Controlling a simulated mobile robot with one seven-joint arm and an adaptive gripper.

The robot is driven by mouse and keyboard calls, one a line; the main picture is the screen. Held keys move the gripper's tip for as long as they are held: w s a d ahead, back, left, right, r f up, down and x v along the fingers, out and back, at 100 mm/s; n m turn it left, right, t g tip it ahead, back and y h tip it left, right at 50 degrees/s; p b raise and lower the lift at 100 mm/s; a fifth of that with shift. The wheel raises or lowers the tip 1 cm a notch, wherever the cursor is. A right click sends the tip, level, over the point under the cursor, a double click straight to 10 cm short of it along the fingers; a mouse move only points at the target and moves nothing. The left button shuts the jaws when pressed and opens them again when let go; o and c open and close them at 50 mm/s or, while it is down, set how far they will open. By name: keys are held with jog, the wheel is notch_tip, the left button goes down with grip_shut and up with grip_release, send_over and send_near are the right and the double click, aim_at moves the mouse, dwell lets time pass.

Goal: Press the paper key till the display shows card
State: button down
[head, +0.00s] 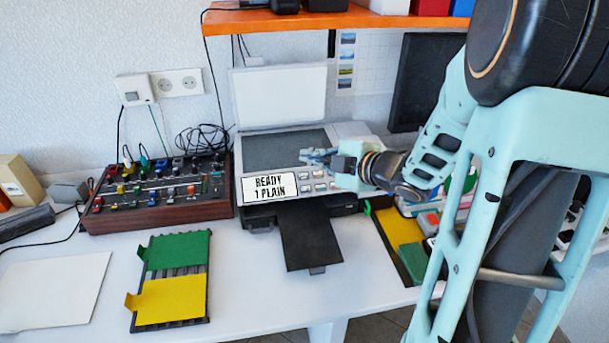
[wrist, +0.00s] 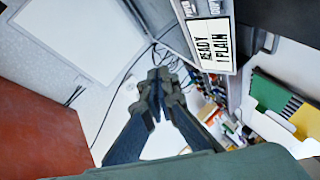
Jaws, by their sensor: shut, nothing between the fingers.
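The printer (head: 345,133) stands at the back of the table with its lid (head: 280,97) raised and its scanner glass bare. Its display (head: 269,187) reads "READY 1 PLAIN". Grey keys (head: 312,181) sit in rows just right of the display; their labels are too small to read. My gripper (head: 306,156) is shut and empty, above the key panel near the front edge of the glass, apart from the keys. In the wrist view my gripper (wrist: 156,82) points past the printer, with the display (wrist: 212,46) at upper right and two labelled keys beside it, partly cut off.
A black paper tray (head: 309,235) juts out from the printer's front. A mixer-like box (head: 158,192) with coloured knobs stands at left. A green and yellow folder rack (head: 172,278) lies in front. An orange shelf (head: 330,20) hangs above.

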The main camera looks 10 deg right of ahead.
aim_at(303, 175)
jog(key=shift+f, duration=0.1)
jog(key=w+f+b, duration=0.1)
jog(key=f, duration=0.1)
jog(key=w+f+b, duration=0.1)
jog(key=f+b, duration=0.1)
jog(key=w+f+b, duration=0.1)
jog(key=f+b, duration=0.1)
jog(key=shift+w+f, duration=0.2)
jog(key=shift+w+f+b, duration=0.45)
jog(key=shift+f+b, duration=0.15)
jog(key=shift+b, duration=0.15)
jog(key=shift+f, duration=0.1)
dwell(0.7)
jog(key=shift+w+f+b, duration=0.25)
jog(key=shift+b, duration=0.05)
jog(key=shift+w+f+b, duration=0.15)
jog(key=shift+f+b, duration=0.2)
jog(key=shift+f, duration=0.05)
dwell(0.6)
jog(key=shift+r, duration=0.15)
jog(key=shift+s+r+p, duration=0.4)
jog(key=shift+r+p, duration=0.2)
jog(key=shift+r, duration=0.1)
